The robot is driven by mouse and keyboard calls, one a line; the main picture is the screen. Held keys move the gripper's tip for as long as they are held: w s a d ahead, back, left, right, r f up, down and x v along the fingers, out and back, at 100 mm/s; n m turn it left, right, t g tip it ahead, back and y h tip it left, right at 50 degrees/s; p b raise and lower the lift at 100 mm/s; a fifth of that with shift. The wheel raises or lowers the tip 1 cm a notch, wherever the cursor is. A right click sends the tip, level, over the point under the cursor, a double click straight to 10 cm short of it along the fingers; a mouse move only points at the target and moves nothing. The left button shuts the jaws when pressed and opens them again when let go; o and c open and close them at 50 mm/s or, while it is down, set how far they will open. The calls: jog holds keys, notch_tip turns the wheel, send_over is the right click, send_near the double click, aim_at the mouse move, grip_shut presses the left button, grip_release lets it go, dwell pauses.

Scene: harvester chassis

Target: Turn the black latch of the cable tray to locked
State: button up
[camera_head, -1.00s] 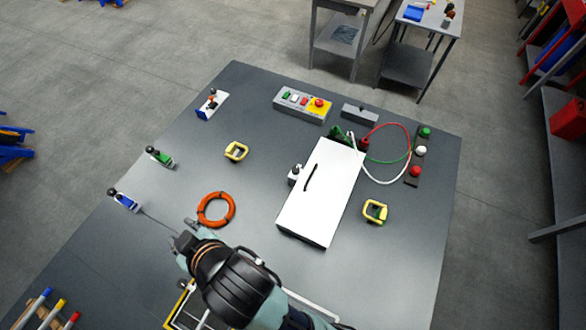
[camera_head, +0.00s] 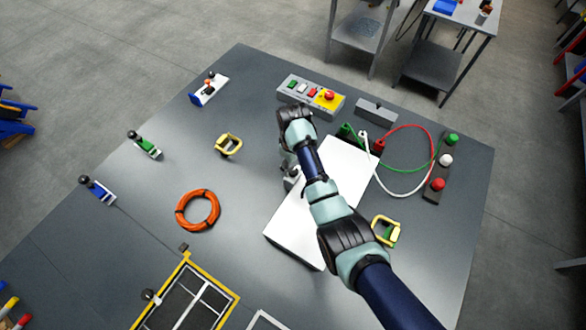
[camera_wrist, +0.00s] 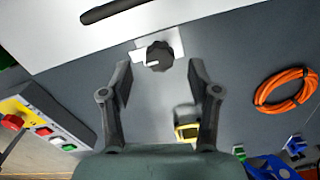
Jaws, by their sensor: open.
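The white cable tray (camera_head: 292,223) lies on the grey table, partly hidden by my arm in the head view. Its white lid (camera_wrist: 60,35) with a black slot fills the top left of the wrist view. The black latch (camera_wrist: 159,56) is a round knob with a white mark, on a light plate at the tray's edge. My gripper (camera_wrist: 160,73) is open and empty, with the latch between and just beyond its fingertips in the picture. I cannot tell any contact. In the head view the gripper is beside the tray's left edge, mostly hidden by my wrist.
A button box (camera_head: 311,96) stands behind my wrist. Yellow handles (camera_head: 228,145) sit on both sides of the tray. An orange cable ring (camera_head: 198,211) lies to the left. Red, green and white cables (camera_head: 405,128) loop at the tray's far right. Table between ring and tray is clear.

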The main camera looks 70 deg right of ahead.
aim_at(293, 170)
jog(key=shift+f, duration=1.5)
jog(key=shift+c, duration=0.3)
jog(key=c, duration=1.1)
